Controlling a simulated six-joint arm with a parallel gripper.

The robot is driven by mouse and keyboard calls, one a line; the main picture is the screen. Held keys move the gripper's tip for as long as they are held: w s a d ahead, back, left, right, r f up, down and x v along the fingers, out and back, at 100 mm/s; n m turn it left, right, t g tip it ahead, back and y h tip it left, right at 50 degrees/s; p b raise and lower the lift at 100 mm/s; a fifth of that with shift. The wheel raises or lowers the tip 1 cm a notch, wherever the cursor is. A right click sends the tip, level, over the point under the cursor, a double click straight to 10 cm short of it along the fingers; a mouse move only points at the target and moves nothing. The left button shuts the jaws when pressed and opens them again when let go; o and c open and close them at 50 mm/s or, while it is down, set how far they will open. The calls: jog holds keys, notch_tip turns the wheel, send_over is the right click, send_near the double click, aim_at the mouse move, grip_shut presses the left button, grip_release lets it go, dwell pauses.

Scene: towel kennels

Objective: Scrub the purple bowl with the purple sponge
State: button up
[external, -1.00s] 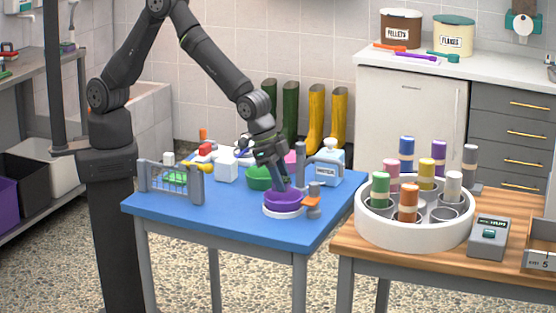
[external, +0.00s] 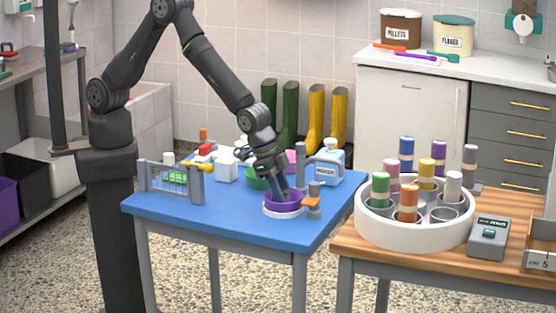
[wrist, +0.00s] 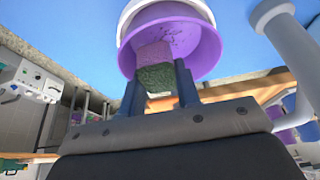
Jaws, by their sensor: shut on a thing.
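The purple bowl (external: 291,207) sits upright on a white round base (external: 283,214) at the front right of the blue table. My gripper (external: 280,189) reaches down into the bowl from above. In the wrist view, my gripper (wrist: 158,88) is shut on the sponge (wrist: 154,56), which has a purple face and a dark green side. The sponge is inside the bowl (wrist: 201,42), close to its inner surface; I cannot tell whether it presses on it. Small dark marks show on the bowl's inside. In the external view the sponge is hidden.
The table's front left is clear.

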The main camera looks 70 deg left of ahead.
jog(key=shift+f, duration=1)
